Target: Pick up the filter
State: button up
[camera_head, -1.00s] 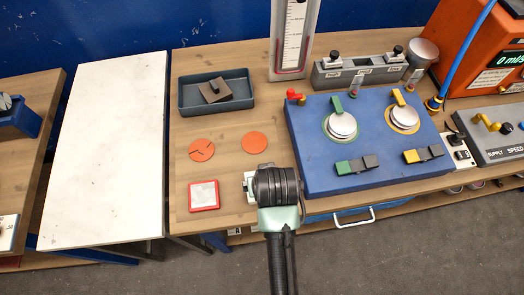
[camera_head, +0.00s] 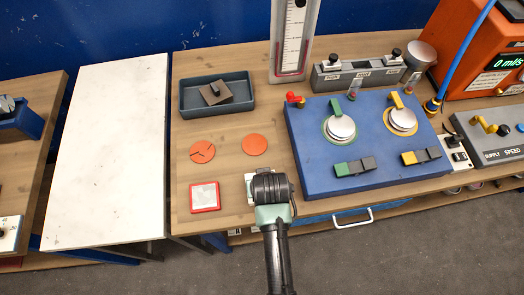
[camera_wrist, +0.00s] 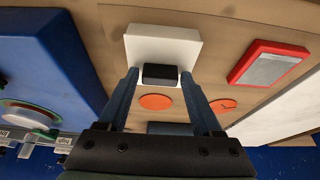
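In the wrist view a white block (camera_wrist: 162,42) with a dark knob (camera_wrist: 160,75) on its near face lies ahead of my gripper (camera_wrist: 160,80). The two blue fingers are apart, one on each side of the knob, with small gaps showing; contact cannot be told. In the head view my gripper (camera_head: 271,188) is over the bench's front edge and hides most of the white block (camera_head: 250,190). No label marks the filter. A red-framed square with a pale face (camera_head: 204,197) lies left of my gripper and also shows in the wrist view (camera_wrist: 270,63).
Two orange discs (camera_head: 254,145) lie behind on the wooden bench, one with dark marks. A grey tray (camera_head: 217,108) holds a brown plate. A blue panel with knobs (camera_head: 313,180) stands close to the right. A white tabletop (camera_head: 107,150) is at left.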

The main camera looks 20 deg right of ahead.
grip_shut()
